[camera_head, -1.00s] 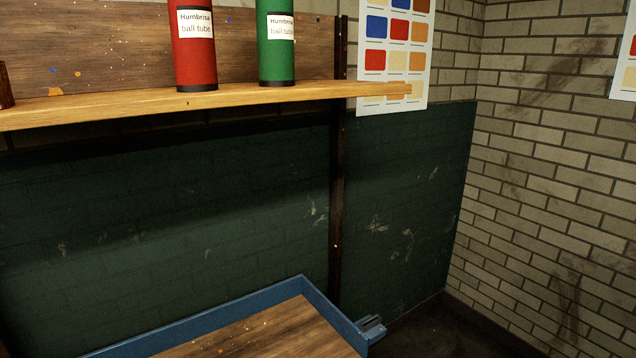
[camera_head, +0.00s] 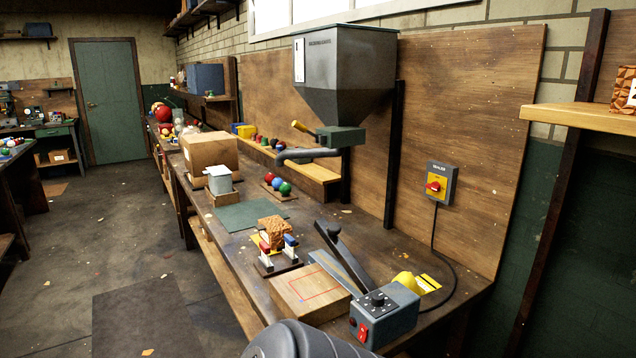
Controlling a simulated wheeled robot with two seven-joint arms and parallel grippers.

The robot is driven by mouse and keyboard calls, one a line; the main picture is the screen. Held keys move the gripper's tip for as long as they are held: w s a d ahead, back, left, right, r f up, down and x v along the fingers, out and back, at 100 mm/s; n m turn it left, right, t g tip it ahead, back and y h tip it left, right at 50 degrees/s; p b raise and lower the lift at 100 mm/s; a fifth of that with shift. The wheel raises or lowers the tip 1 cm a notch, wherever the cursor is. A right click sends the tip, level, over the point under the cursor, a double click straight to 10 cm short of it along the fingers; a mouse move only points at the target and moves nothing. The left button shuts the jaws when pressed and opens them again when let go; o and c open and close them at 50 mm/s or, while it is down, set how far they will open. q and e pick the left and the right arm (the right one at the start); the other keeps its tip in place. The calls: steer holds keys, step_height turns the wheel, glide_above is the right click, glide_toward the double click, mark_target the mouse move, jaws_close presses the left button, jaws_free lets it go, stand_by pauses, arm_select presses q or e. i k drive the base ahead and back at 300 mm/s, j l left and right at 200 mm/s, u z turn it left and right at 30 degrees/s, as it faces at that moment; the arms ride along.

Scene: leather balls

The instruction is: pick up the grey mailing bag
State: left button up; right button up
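I cannot make out a grey mailing bag for certain in the head view. A flat grey-green sheet (camera_head: 243,217) lies on the workbench (camera_head: 215,240), but I cannot tell whether it is a bag or a mat. A dark rounded part of my own arm shows at the bottom edge, in front of the bench. No gripper fingers of mine show.
A grey sealer (camera_head: 385,316) with a raised lever and a wooden block (camera_head: 308,294) sit at the near bench end. Open floor lies left.

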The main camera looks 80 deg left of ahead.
mark_target(221, 184)
steer(key=u, duration=3.35)
steer(key=i+j+z, duration=0.15)
steer(key=z, duration=0.2)
steer(key=i+j+z, duration=0.15)
steer(key=z, duration=0.25)
